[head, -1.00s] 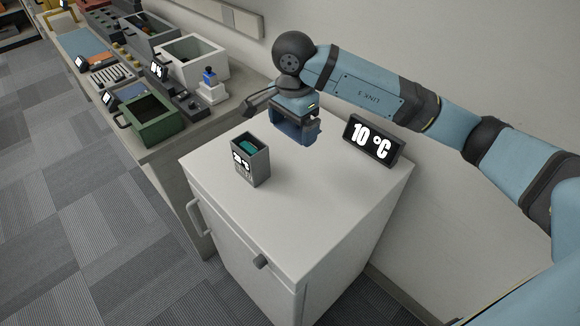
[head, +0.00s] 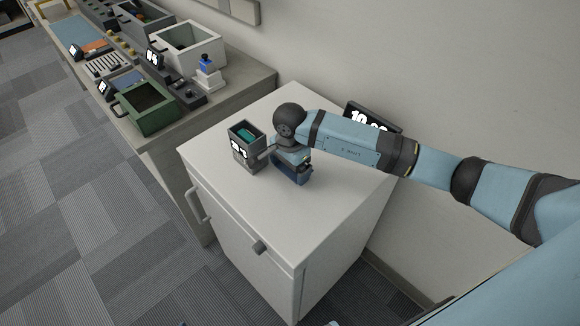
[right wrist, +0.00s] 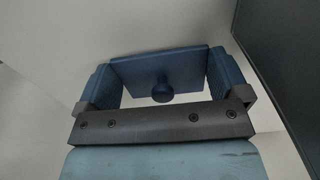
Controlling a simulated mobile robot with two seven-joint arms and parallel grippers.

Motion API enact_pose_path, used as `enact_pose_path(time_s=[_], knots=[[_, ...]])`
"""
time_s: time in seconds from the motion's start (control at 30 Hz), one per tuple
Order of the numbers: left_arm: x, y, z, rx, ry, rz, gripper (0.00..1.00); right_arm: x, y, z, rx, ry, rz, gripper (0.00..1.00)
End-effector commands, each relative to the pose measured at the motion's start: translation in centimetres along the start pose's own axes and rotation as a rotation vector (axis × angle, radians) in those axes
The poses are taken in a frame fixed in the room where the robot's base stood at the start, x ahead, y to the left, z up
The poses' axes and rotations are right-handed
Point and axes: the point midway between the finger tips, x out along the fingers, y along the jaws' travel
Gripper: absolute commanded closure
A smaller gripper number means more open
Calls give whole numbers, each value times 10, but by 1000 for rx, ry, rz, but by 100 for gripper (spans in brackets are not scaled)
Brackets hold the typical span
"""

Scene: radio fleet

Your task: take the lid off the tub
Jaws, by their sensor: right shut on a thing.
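The tub (head: 246,157) is a small grey square box with a lit display on its front. It stands upright and open on the white cabinet top, and something teal shows inside it. My right gripper (head: 292,174) is just right of the tub, pointing down, low over the cabinet top. It is shut on the lid (right wrist: 158,70), a flat dark blue square plate with a round knob, held by its edges between the two blue fingers. I cannot tell whether the lid touches the cabinet top. My left gripper is not in view.
The white cabinet (head: 225,191) has free room at its front. A black temperature display (head: 373,117) stands at the back, partly hidden by my right arm. On the bench at left are a green open box (head: 150,119), a white bin (head: 203,45) and a small blue-topped item (head: 207,72).

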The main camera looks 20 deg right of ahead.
Motion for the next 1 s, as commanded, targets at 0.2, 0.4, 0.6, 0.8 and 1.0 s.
enact_pose_path(time_s=[0.2,0.4,0.6,0.8,1.0], knots=[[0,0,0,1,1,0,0,6,0,0,0,1,-1,35],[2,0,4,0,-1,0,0,11,0,0,0,1,-1,35],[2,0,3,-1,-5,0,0,9,0,0,0,0,-1,0],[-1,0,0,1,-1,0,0,2,0,0,0,1,-2,0],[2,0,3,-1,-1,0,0,-34,-1,-1,-1,2,-5,0]])
